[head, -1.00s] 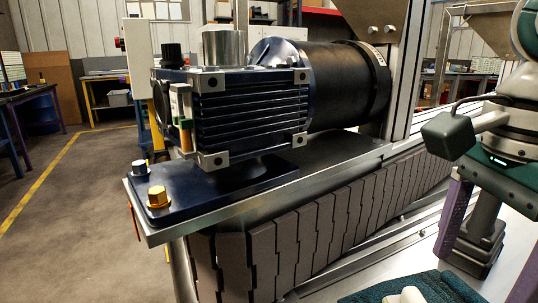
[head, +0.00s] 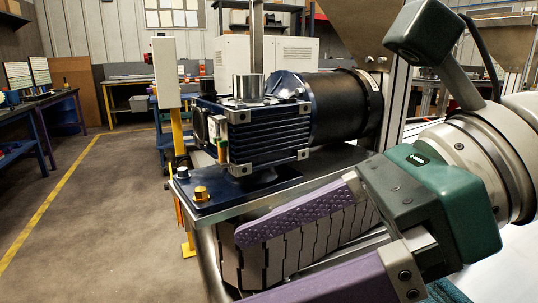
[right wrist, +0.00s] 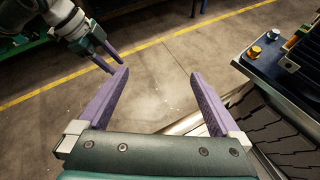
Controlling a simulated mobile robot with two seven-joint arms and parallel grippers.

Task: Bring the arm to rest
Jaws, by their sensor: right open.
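My right gripper (head: 243,268) comes in from the right in the head view, in front of the conveyor. Its two long purple fingers are spread apart and point left. In the right wrist view the right gripper (right wrist: 160,75) is open, with only bare floor between its fingers. The left arm is out of the head view.
A blue motor unit with a black cylinder (head: 345,108) sits on the conveyor's end plate (head: 205,212), close beyond the right fingers. Yellow bolts (head: 201,193) stand on its base. Slatted conveyor sides (head: 285,255) run behind the fingers. Open floor (head: 115,235) lies to the left; workbenches stand behind.

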